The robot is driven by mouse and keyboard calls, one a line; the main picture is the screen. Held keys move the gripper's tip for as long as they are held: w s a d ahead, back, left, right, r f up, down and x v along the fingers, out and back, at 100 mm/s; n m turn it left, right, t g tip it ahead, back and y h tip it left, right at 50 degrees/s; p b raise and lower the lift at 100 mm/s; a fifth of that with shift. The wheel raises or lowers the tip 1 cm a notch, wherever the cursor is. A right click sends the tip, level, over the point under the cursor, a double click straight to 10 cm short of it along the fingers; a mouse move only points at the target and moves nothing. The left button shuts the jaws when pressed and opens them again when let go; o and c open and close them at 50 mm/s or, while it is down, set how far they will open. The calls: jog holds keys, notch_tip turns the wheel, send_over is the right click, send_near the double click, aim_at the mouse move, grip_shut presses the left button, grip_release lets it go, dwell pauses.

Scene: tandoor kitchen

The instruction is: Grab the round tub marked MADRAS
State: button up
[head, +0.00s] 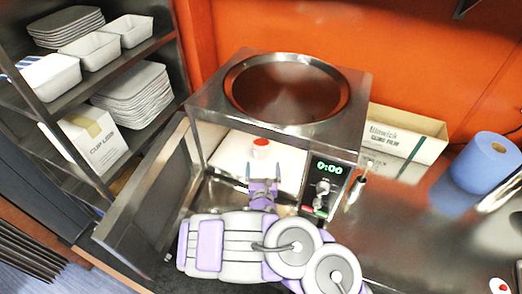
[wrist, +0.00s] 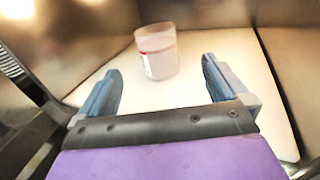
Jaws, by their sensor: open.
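A small round tub (head: 261,147) with a red top or contents stands inside the open steel oven (head: 200,140). In the wrist view the tub (wrist: 157,52) is upright, with translucent whitish walls, a reddish band and part of a pale label at its left. No lettering is readable. It stands on the pale oven floor (wrist: 190,92). My gripper (head: 262,172) reaches in through the oven opening. In the wrist view my gripper (wrist: 160,82) is open and empty, its blue fingers spread, with the tub ahead, roughly between them and apart from them.
The oven door (head: 140,215) hangs open at the left. A control panel with a green display (head: 328,170) is right of the opening. A large steel bowl (head: 287,88) sits on top. A blue roll (head: 486,162) and a long carton (head: 405,135) are at the right.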

aim_at(261, 144)
jog(key=w+b, duration=0.1)
jog(key=w, duration=0.2)
jog(key=w+a+b, duration=0.1)
jog(key=w, duration=0.2)
jog(key=shift+w+a+f, duration=0.1)
jog(key=shift+w+a, duration=0.1)
jog(key=shift+w, duration=0.4)
jog(key=shift+w+d, duration=0.35)
jog(key=shift+d, duration=0.05)
jog(key=w+b, duration=0.1)
jog(key=w, duration=0.3)
jog(key=shift+d+f, duration=0.1)
jog(key=shift+d, duration=0.05)
jog(key=shift+w+b, duration=0.3)
jog(key=shift+w+a, duration=0.1)
jog(key=shift+a, duration=0.3)
jog(key=shift+d, duration=0.35)
jog(key=c, duration=0.6)
jog(key=shift+a, duration=0.2)
jog(key=c, duration=0.7)
jog(key=shift+r, duration=0.2)
